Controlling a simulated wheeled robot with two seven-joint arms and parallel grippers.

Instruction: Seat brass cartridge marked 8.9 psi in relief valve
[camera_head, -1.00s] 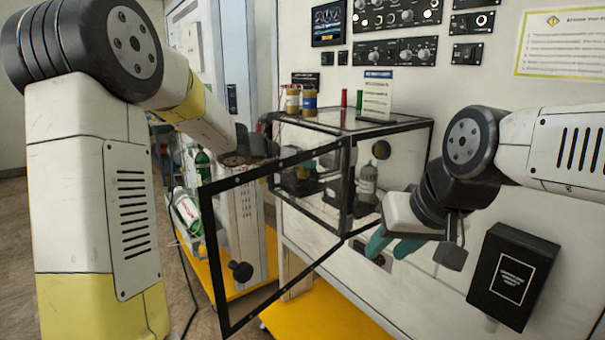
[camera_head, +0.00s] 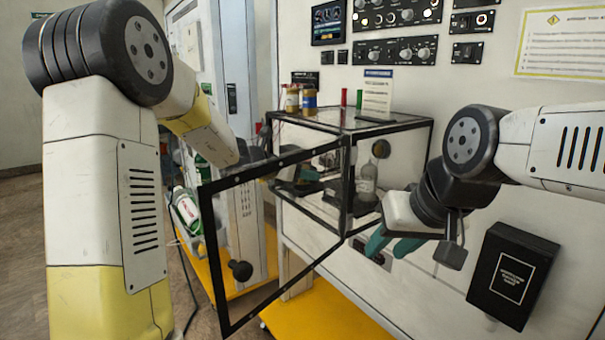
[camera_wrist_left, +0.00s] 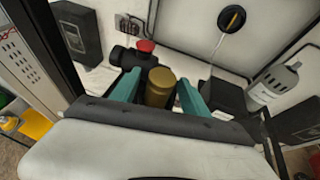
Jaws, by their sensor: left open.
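In the left wrist view a brass cylinder (camera_wrist_left: 159,87) stands between the two teal fingers of my left gripper (camera_wrist_left: 158,80), with a gap on each side; no marking is legible. A black fitting with a red cap (camera_wrist_left: 145,46) is just beyond it; I cannot tell whether this is the relief valve. In the head view my left gripper (camera_head: 309,174) shows partly through the clear door. My right gripper (camera_head: 391,246) is open and empty outside the case.
The clear case (camera_head: 392,127) has its black-framed door (camera_head: 215,262) swung open towards me. A grey bottle (camera_head: 367,181) stands inside; it also shows in the left wrist view (camera_wrist_left: 273,84). Red and green pins and a card (camera_head: 377,94) stand on top. A black box (camera_head: 513,275) is at right.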

